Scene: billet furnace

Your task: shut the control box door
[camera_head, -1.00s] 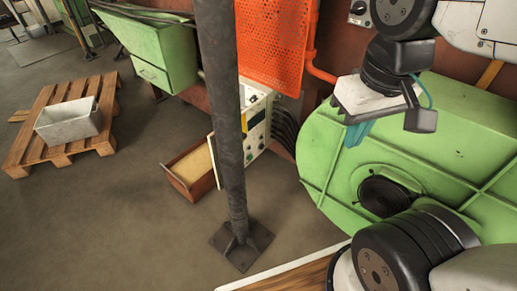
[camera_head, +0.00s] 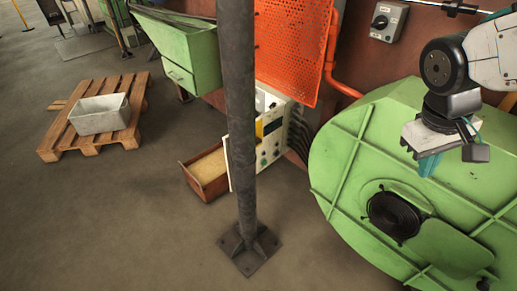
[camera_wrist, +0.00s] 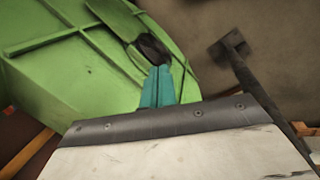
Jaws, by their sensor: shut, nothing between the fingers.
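The control box (camera_head: 272,127) is a pale cabinet with knobs, buttons and a yellow label, low at the wall in the head view. The dark pole hides part of it. A pale panel edge shows left of the pole, beside the brown tray; I cannot tell how far the door stands open. My gripper (camera_head: 429,166) has teal fingers, shut and empty. It is well to the right of the box, in front of the green round housing. The wrist view shows the fingers (camera_wrist: 158,86) together, with the green housing behind; the control box is not seen there.
A dark pole (camera_head: 240,120) with a square foot (camera_head: 249,250) stands before the control box. A brown tray (camera_head: 207,185) of yellowish material juts out beside it. The green housing (camera_head: 345,165) fills the right. A pallet (camera_head: 60,130) carries a grey bin (camera_head: 100,115). Floor at left front is clear.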

